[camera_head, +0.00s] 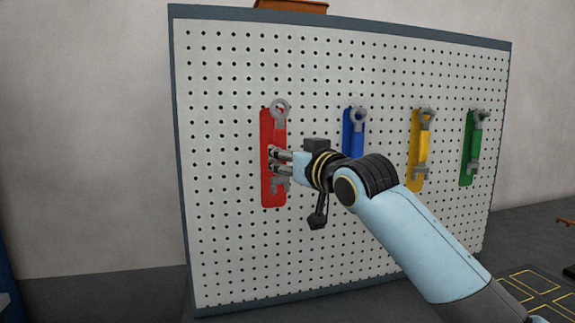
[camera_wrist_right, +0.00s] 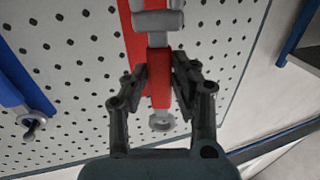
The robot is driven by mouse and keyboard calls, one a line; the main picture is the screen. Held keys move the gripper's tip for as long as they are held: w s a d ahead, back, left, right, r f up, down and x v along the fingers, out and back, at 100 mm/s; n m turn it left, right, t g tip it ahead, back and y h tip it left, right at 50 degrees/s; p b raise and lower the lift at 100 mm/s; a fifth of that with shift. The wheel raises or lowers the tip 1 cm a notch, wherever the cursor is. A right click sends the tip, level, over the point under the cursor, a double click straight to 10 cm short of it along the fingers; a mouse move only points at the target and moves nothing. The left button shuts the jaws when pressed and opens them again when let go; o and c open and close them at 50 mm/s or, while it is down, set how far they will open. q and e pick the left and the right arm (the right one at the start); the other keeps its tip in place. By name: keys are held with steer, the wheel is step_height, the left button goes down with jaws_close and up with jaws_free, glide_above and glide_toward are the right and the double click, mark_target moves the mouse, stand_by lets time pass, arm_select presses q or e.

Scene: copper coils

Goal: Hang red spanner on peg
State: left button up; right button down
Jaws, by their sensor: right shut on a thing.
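The red spanner (camera_wrist_right: 160,88) has a red handle and grey ends. My right gripper (camera_head: 277,159) is shut on its handle, with one finger on each side in the wrist view (camera_wrist_right: 160,85). In the head view the spanner is upright in front of the red panel (camera_head: 267,130) on the pegboard, with its ring end (camera_head: 280,106) up and its open jaw (camera_head: 280,184) down. I cannot tell whether the ring is around a peg; no red-panel peg shows clearly. My left gripper is not in view.
The perforated pegboard (camera_head: 225,230) stands on a dark surface. To the right hang a blue spanner (camera_head: 357,120), partly behind my right arm, a yellow spanner (camera_head: 423,145) and a green spanner (camera_head: 475,145). The board left of the red panel is clear.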

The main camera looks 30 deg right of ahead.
steer(key=shift+w+d+f+b, duration=0.15)
steer(key=shift+w+b, duration=0.2)
steer(key=shift+w, duration=0.2)
steer(key=shift+w+d+r+b, duration=0.15)
steer(key=shift+w+b, duration=0.2)
steer(key=shift+w, duration=0.2)
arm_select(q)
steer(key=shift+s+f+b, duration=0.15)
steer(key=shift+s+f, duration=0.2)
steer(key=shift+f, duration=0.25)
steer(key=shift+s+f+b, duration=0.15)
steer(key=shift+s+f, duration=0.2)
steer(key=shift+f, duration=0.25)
arm_select(e)
steer(key=shift+w+d+f, duration=0.15)
steer(key=shift+w+f, duration=0.1)
steer(key=shift+w, duration=0.4)
steer(key=shift+w+d+f, duration=0.15)
steer(key=shift+w+f, duration=0.1)
steer(key=shift+w, duration=0.35)
steer(key=c, duration=1)
jaws_free()
steer(key=shift+f, duration=0.1)
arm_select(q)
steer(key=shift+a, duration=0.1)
